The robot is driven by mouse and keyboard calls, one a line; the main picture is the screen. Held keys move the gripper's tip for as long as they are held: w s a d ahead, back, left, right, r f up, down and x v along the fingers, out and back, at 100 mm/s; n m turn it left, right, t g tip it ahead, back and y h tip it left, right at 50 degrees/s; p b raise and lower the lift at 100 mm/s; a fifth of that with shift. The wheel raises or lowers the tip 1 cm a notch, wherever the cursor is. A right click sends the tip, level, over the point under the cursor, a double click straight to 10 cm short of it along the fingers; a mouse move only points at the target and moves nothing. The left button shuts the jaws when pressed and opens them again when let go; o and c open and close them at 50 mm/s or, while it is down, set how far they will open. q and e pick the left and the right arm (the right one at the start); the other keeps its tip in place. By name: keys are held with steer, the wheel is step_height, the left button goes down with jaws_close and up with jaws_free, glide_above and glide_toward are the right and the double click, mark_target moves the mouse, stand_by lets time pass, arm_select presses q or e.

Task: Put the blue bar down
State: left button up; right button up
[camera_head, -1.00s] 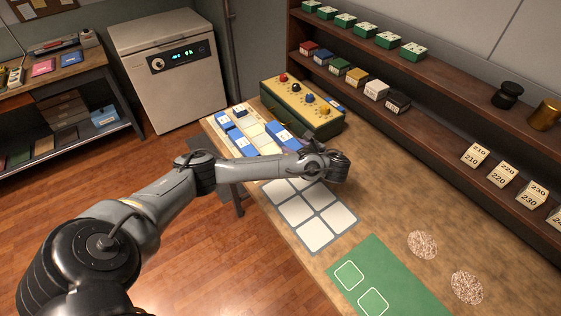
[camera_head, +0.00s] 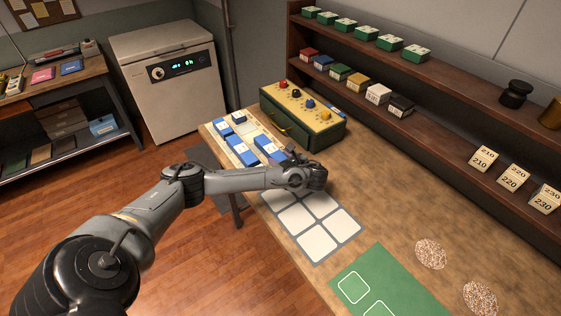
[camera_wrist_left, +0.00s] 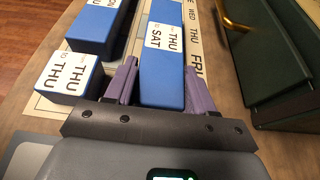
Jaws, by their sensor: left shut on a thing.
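My left gripper (camera_wrist_left: 163,90) is shut on a blue bar (camera_wrist_left: 163,85) with a white label reading THU and SAT. In the head view the bar (camera_head: 268,148) is at the left end of the table, just beyond my left gripper (camera_head: 292,163), whose fingertips are mostly hidden by the wrist. I cannot tell whether the bar touches the board under it. Another blue bar (camera_wrist_left: 92,30) lies left of it in the wrist view, with a gap between. A short blue block (camera_wrist_left: 68,88) labelled THU sits nearer, at the left.
A green box with coloured knobs (camera_head: 303,122) stands right of the bars. A grid of white squares (camera_head: 318,242) and a green mat (camera_head: 392,272) lie on the table (camera_head: 400,215) nearer. Shelves (camera_head: 440,118) line the back.

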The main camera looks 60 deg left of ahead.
arm_select(q)
steer(key=shift+f, duration=0.1)
steer(key=o, duration=1.1)
steer(key=shift+f, duration=0.1)
steer(key=shift+o, duration=0.2)
steer(key=shift+d+r, duration=0.4)
steer(key=shift+d, duration=0.1)
steer(key=p+v, duration=0.1)
steer(key=v, duration=0.3)
steer(key=shift+w+d+r, duration=0.1)
steer(key=shift+d, duration=0.25)
steer(key=p+v, duration=0.4)
steer(key=shift+r, duration=0.3)
steer(key=shift+d+r+p, duration=0.1)
steer(key=shift+d+p, duration=0.85)
steer(key=shift+p, duration=0.15)
